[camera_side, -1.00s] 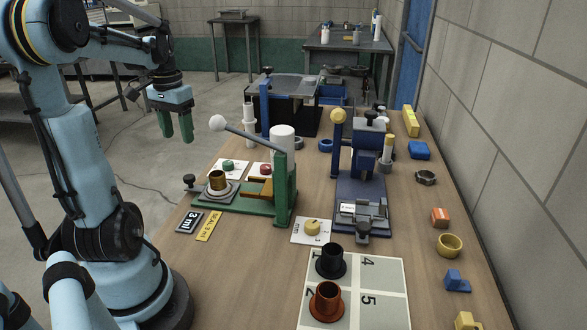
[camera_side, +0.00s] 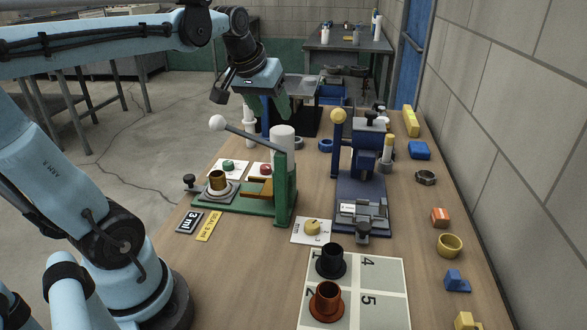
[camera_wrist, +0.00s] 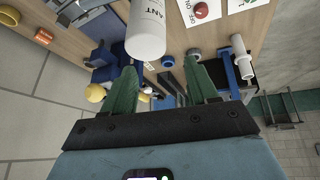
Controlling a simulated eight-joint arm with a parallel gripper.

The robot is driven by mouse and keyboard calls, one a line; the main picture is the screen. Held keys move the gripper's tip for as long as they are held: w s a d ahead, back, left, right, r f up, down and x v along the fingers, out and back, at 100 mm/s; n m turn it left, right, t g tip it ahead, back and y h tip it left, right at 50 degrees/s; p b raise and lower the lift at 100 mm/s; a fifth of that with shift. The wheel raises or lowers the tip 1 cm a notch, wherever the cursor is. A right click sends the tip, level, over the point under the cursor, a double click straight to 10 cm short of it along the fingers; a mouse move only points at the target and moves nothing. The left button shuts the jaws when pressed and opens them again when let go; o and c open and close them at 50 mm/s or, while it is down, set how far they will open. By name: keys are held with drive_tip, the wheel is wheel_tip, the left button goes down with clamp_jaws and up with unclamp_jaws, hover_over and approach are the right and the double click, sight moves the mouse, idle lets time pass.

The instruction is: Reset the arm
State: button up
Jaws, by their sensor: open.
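My gripper (camera_side: 284,106) is in the air above the far part of the wooden table (camera_side: 266,262), behind the green lever press (camera_side: 284,188). Its green fingers point down and to the right. In the wrist view, the two fingers of my gripper (camera_wrist: 162,84) stand wide apart with nothing between them that they touch. A white cylinder (camera_wrist: 147,32) shows beyond the fingertips. My arm reaches out high across the left of the side view.
A blue press (camera_side: 362,190) with a yellow knob stands right of the green press. A black flanged cup (camera_side: 331,262) and a copper-coloured one (camera_side: 326,302) stand on a numbered mat (camera_side: 385,290). Small parts line the right edge beside a block wall (camera_side: 500,120).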

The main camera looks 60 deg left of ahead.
drive_tip(key=w+d+r+t+h, duration=0.1)
drive_tip(key=d+r+t+h, duration=0.2)
drive_tip(key=d, duration=1.2)
drive_tip(key=s+a+f+m+g+y, duration=0.1)
drive_tip(key=s+f+m, duration=0.5)
drive_tip(key=f, duration=0.6)
drive_tip(key=shift+s, duration=0.2)
